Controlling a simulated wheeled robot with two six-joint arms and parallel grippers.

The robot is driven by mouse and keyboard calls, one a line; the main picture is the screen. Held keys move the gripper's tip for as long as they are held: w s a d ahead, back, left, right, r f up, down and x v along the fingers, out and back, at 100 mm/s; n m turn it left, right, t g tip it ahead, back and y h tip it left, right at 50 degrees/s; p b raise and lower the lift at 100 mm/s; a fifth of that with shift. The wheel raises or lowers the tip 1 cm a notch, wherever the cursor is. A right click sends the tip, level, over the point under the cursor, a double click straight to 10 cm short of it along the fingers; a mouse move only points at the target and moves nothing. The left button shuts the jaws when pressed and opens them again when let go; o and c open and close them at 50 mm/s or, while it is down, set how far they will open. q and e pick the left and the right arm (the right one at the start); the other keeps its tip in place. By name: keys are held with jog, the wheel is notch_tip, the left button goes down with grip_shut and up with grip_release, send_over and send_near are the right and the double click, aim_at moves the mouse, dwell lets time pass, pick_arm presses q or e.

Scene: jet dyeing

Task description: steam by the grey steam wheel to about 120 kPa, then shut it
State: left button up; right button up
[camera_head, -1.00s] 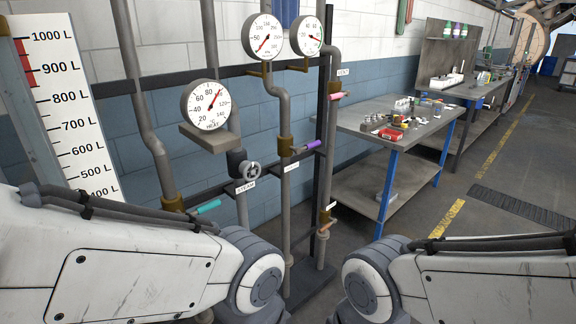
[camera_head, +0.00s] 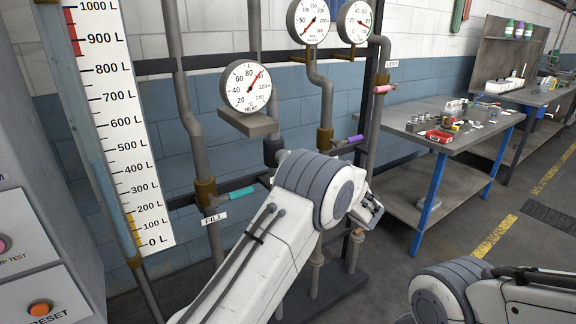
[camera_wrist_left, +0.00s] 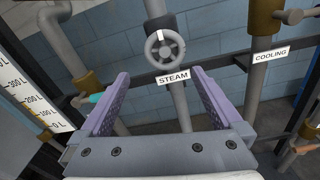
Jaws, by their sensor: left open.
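The grey steam wheel (camera_wrist_left: 165,48) shows in the left wrist view on a vertical pipe, above a STEAM label (camera_wrist_left: 173,77). My left gripper (camera_wrist_left: 160,74) is open and empty; its two purple fingers spread below and to either side of the wheel, apart from it. In the head view my left arm hides the wheel, and only part of the gripper (camera_head: 369,211) shows past the arm. The HEAT dial (camera_head: 247,87) has its red needle pointing up and right. The upper left dial (camera_head: 309,21), marked up to 300, has a needle too small to read. My right gripper is out of view.
A teal-handled FILL valve (camera_head: 240,193) is left of my arm, and a purple handle (camera_head: 347,141) and a pink handle (camera_head: 384,89) are right. A COOLING label (camera_wrist_left: 271,55) is beside the wheel. A workbench (camera_head: 455,140) stands at right.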

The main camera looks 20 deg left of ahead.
pick_arm(q)
jog(key=shift+m+t, duration=0.3)
jog(key=shift+m, duration=0.1)
jog(key=p+x, duration=0.1)
jog(key=x, duration=0.4)
jog(key=p+x, duration=0.1)
jog(key=x, duration=0.5)
jog(key=shift+w+d+r, duration=0.15)
jog(key=shift+w+d, duration=0.1)
